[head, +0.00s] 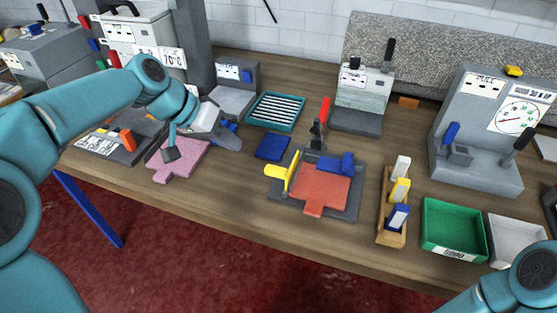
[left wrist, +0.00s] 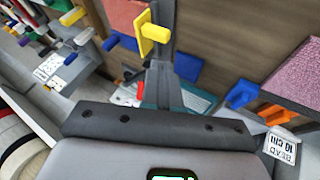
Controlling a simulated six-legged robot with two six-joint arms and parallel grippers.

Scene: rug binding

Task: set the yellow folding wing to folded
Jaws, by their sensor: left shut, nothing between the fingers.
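The yellow folding wing (head: 283,173) stands up from the left side of a dark grey fixture plate (head: 345,212) near the middle of the bench. A yellow arm or tab sticks out from it to the left. The wing also shows in the left wrist view (left wrist: 150,32), beyond my fingers. My left gripper (head: 232,143) is shut and empty, to the left of the wing and apart from it. It hangs over the bench by the pink piece. In the left wrist view, my shut fingers (left wrist: 157,80) point toward the wing. My right gripper is out of view.
A red-orange piece (head: 320,187) and a blue clamp (head: 335,163) are on the fixture. A red-handled lever (head: 322,112) stands behind it. A dark blue block (head: 272,148) lies between gripper and fixture. A pink piece (head: 178,160) lies left. A wooden rack (head: 390,230) stands right.

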